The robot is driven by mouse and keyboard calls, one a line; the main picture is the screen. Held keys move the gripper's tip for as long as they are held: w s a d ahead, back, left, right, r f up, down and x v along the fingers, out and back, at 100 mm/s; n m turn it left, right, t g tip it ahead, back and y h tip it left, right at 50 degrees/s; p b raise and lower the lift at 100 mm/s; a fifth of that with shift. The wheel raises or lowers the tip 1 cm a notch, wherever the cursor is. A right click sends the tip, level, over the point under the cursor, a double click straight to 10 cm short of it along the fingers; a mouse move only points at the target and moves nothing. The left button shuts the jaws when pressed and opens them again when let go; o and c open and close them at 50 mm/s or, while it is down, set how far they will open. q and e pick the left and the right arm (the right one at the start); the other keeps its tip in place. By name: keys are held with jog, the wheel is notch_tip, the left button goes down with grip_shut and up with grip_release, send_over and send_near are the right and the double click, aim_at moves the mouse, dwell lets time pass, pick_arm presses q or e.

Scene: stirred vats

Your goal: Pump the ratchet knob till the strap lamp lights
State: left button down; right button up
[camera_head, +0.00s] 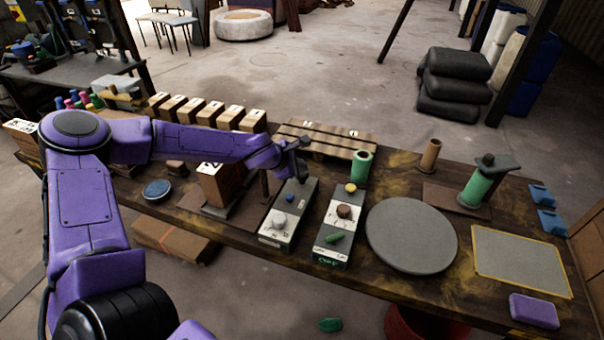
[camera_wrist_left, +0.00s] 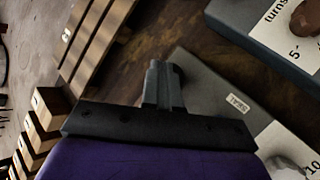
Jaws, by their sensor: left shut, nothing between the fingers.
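My left gripper (camera_head: 302,144) is shut and empty, above the far end of a grey control box (camera_head: 296,205). The box carries a small blue button or lamp (camera_head: 290,198) and a pale knob (camera_head: 280,219) on a white dial; the knob also shows in the left wrist view (camera_wrist_left: 290,165), by a "10". I cannot tell whether any lamp is lit. My right gripper is not in view.
Beside it stands a second box (camera_head: 335,257) with a yellow cap (camera_head: 351,188), a brown knob (camera_head: 344,211) and a green lever (camera_head: 334,237). A round grey plate (camera_head: 411,236) lies to the right. A green cylinder (camera_head: 361,165) and wooden slats (camera_head: 327,139) are behind.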

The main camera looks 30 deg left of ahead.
pick_arm(q)
jog(key=shift+f+b, duration=1)
jog(key=shift+f, duration=0.2)
dwell(1.0)
jog(key=shift+r+p, duration=1.65)
jog(key=shift+p, duration=0.15)
notch_tip(320, 180, up, 5)
jog(key=p, duration=0.5)
jog(key=shift+r+p, duration=0.1)
jog(key=shift+p, duration=0.2)
